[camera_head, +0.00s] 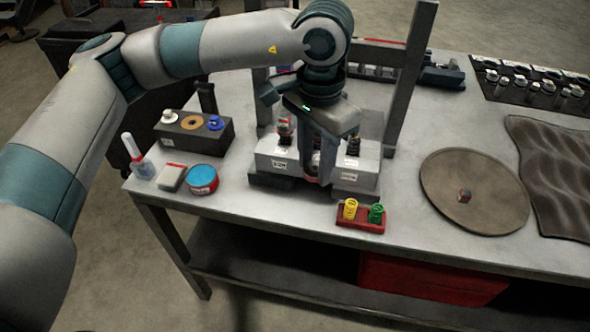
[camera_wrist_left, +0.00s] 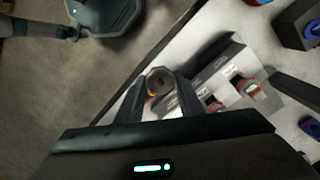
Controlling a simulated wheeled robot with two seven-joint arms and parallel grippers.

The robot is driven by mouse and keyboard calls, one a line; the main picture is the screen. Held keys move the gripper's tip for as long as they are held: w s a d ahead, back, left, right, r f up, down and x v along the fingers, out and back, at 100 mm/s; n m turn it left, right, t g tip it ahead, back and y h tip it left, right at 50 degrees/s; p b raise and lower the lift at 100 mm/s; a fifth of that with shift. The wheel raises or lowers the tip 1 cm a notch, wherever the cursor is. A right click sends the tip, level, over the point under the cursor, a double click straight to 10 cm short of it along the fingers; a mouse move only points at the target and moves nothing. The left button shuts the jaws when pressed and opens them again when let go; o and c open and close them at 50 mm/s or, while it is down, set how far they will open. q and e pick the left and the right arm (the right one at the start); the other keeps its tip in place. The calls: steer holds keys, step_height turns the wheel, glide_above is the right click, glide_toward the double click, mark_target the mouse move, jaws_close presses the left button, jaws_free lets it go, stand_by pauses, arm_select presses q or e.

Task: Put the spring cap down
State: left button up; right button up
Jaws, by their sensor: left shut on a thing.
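My left gripper (camera_head: 318,177) reaches down over the grey block (camera_head: 361,179) on the bench, in front of the upright frame. In the left wrist view its fingers (camera_wrist_left: 160,92) are shut on a small round metal part with a central hole, seemingly the spring cap (camera_wrist_left: 157,79). A yellowish-red spot shows within or beneath it. In the head view the fingers mostly hide the cap, and I cannot tell whether it touches anything below. Spring assemblies (camera_head: 284,132) (camera_head: 352,149) stand on the block at either side of the fingers. My right gripper is not in view.
A red holder (camera_head: 361,226) with a yellow and a green spring lies at the front edge. A round plate (camera_head: 487,178) lies right. Frame posts (camera_head: 411,80) flank my gripper.

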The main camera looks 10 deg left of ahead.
arm_select(q)
steer(key=shift+d+r, duration=0.15)
steer(key=shift+d, duration=0.05)
steer(key=shift+w, duration=0.1)
steer(key=w+d+f+m, duration=0.4)
steer(key=f, duration=0.2)
steer(key=shift+w+m, duration=0.35)
steer(key=shift+m, duration=0.05)
stand_by(0.5)
steer(key=s+a+r+n, duration=0.7)
steer(key=a+r+n, duration=0.1)
steer(key=r, duration=0.4)
steer(key=shift+a, duration=0.2)
